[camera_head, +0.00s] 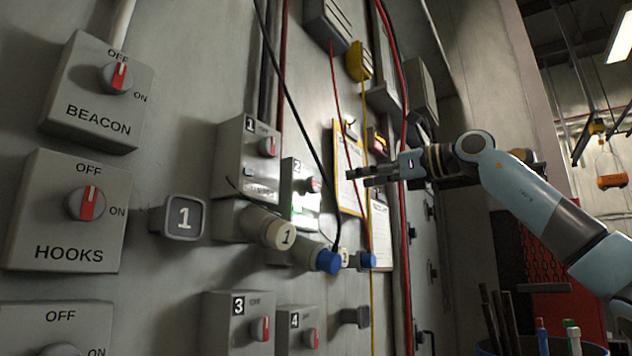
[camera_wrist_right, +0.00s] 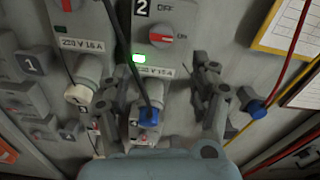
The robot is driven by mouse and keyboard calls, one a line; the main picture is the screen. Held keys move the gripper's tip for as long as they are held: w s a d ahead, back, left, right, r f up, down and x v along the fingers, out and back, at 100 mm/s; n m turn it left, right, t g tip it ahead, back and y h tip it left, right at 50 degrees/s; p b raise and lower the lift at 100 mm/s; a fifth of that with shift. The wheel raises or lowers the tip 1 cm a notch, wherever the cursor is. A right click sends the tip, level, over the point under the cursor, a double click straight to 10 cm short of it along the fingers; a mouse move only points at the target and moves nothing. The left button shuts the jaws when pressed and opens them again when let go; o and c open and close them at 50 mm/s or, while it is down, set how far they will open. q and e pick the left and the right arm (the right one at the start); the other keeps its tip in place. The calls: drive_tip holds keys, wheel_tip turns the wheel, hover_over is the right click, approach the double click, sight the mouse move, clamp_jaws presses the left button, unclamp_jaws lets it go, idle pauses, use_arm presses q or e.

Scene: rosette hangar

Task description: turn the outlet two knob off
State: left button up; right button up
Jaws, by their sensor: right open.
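The outlet two box (camera_head: 299,206) is a grey wall unit marked 2, in the middle of the head view. Its round grey knob (camera_head: 313,185) has a red bar and also shows in the right wrist view (camera_wrist_right: 161,40). There the bar lies level, towards ON, and a green lamp (camera_wrist_right: 138,58) is lit below it. A blue plug (camera_wrist_right: 148,117) with a black cable sits under this box. My right gripper (camera_head: 356,178) is open and empty, to the right of the knob in the head view. In its wrist view the fingers are apart, below the knob. My left gripper is out of view.
Outlet one box (camera_head: 246,150) stands close on the left, boxes 3 (camera_head: 238,318) and 4 (camera_head: 297,335) below. The black cable (camera_wrist_right: 122,50) crosses in front of outlet two's left side. Red and yellow cables and a yellow-framed sheet (camera_wrist_right: 286,26) are on the right.

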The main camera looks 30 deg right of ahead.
sight(316, 186)
drive_tip(key=p+x, duration=0.4)
drive_tip(key=x, duration=0.6)
drive_tip(key=shift+d+p, duration=0.1)
drive_tip(key=shift+p, duration=0.3)
drive_tip(key=shift+w+f, duration=0.15)
drive_tip(key=shift+w, duration=0.25)
drive_tip(key=c, duration=1.2)
